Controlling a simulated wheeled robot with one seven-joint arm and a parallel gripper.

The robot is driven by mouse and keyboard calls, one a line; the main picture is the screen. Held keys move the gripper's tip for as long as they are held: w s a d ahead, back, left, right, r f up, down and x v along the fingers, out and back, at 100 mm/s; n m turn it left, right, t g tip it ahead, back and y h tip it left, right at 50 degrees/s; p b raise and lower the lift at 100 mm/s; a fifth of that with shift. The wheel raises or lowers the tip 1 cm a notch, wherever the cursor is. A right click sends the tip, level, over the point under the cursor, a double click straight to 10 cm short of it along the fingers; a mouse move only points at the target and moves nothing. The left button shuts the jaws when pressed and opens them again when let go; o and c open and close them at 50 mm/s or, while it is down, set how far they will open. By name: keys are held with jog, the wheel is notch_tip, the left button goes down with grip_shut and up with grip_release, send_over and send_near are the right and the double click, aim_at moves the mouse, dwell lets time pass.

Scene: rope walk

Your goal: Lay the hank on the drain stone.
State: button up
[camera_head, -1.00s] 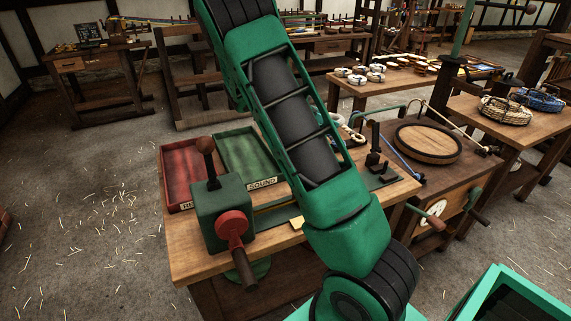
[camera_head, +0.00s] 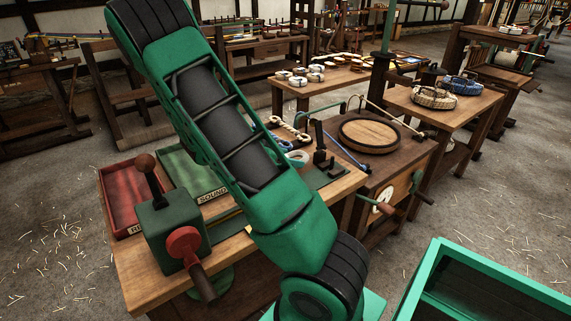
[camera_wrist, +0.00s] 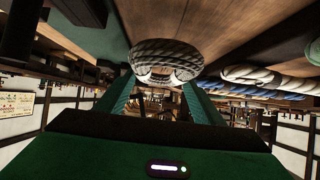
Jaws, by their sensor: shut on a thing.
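My gripper (camera_wrist: 163,78) shows in the wrist view, its two green fingers on either side of a pale grey rope coil, the hank (camera_wrist: 166,52). The gripper is shut on the hank at its near side. The hank is off in the air or close against a brown wooden surface behind it; I cannot tell which.
A near bench (camera_head: 135,268) holds a red tray (camera_head: 125,205), a green tray labelled SOUND (camera_head: 180,170) and a green crank machine (camera_head: 172,222). A side table (camera_head: 405,96) bears a beige coil (camera_head: 434,97) and a blue coil (camera_head: 463,85). Open floor lies at right.

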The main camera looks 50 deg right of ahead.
notch_tip(320, 180, down, 2)
jog(key=shift+f, duration=0.15)
jog(key=o, duration=1.2)
jog(key=shift+c, duration=0.2)
